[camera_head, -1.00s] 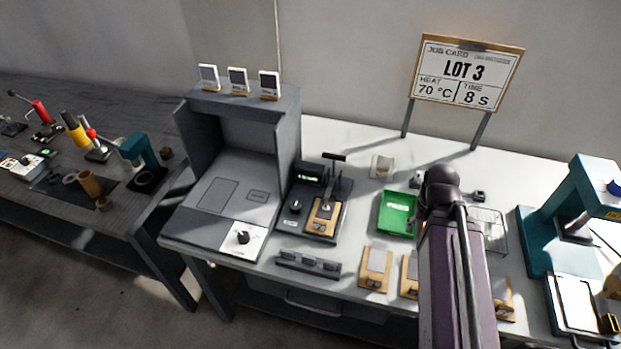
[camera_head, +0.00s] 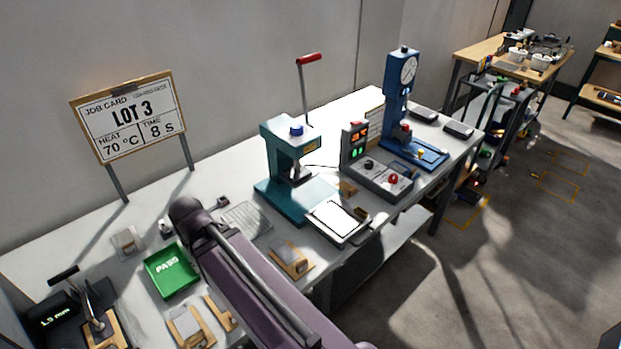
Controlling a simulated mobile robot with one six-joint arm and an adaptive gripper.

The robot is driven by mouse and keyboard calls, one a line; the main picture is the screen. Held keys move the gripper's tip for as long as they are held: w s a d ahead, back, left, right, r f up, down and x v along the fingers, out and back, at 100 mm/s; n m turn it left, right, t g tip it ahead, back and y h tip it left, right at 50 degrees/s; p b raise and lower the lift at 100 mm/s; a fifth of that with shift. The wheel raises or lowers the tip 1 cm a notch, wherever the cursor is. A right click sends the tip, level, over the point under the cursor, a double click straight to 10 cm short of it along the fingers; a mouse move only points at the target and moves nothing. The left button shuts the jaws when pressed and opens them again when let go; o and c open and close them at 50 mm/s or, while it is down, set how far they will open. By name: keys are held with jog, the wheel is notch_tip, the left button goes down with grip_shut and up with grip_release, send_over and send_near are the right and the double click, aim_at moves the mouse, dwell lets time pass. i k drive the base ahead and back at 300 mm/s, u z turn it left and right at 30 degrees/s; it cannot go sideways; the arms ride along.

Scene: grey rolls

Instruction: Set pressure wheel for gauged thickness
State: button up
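A thickness gauge (camera_head: 50,316) at the lower left has a lit display that seems to read 1.5 mm, with a lever and a wooden-based piece at it. A teal press (camera_head: 283,190) stands mid-table with a blue knob (camera_head: 297,130) on top and a red-handled lever (camera_head: 309,60) rising behind it. I cannot tell whether the blue knob is the pressure wheel; no setting on it is legible. The job card (camera_head: 128,115) reads LOT 3, heat 70 °C, time 8 s. My purple arm crosses the lower middle; my gripper is not in view.
A control box (camera_head: 375,175) with red digits and knobs stands right of the press, then a blue dial stand (camera_head: 402,100). A white pad (camera_head: 338,220) lies before the press. A green PASS tray (camera_head: 171,270) and wooden-based pieces (camera_head: 290,258) lie near my arm.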

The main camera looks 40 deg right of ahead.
aim_at(296, 129)
jog(key=z, duration=0.7)
jog(key=k, duration=1.15)
jog(key=z, duration=0.25)
jog(key=i, duration=1)
jog(key=z, duration=0.05)
